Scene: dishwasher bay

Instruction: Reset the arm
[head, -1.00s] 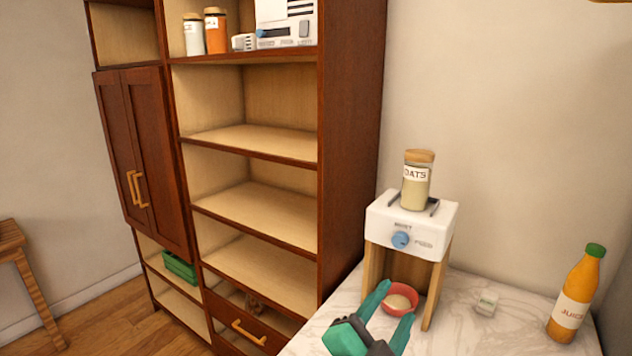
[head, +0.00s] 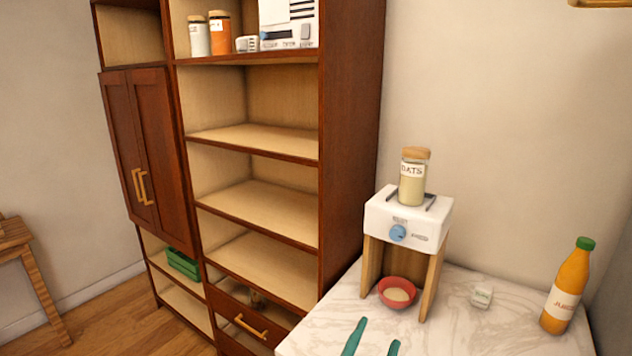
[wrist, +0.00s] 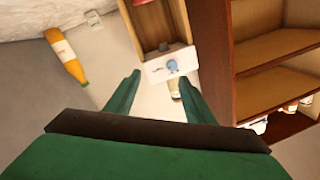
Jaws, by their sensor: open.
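My gripper (head: 373,343) shows only its two green fingertips at the bottom edge of the head view, over the marble counter. In the wrist view my gripper (wrist: 163,92) is open with nothing between its fingers. It is in front of the white-topped dispenser (head: 408,216), apart from it. The dispenser also shows in the wrist view (wrist: 160,66). A red bowl (head: 397,292) with pale contents stands between the dispenser's wooden legs. The oats jar (head: 413,178) stands upright on top of the dispenser.
An orange juice bottle (head: 567,288) and a small white block (head: 481,295) stand on the counter (head: 470,335) to the right. A tall brown shelf unit (head: 350,150) rises at the left, with a drawer (head: 245,325) partly open. A wooden stool (head: 20,245) is at far left.

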